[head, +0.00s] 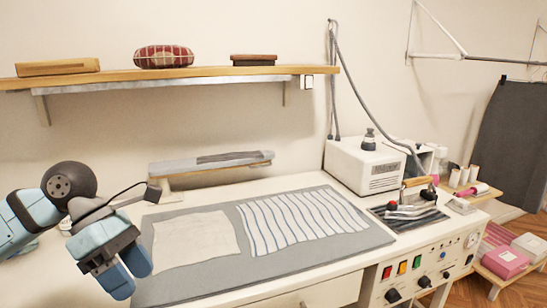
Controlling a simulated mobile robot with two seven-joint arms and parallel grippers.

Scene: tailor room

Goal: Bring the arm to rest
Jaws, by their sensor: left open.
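My left arm comes in from the left edge, with blue and dark grey links. Its left gripper (128,277) points down at the left front of the worktable, with its two blue fingers apart and nothing seen between them. It hangs in front of the left part of the grey ironing mat (190,284), and its exact height above the table is hard to tell. My right gripper is not in view.
A plain white cloth (195,238) and a striped cloth (300,222) lie on the mat. A steam iron (412,207) and a white boiler (365,165) stand at the right. A wooden wall shelf (200,72) hangs above. The mat's front strip is clear.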

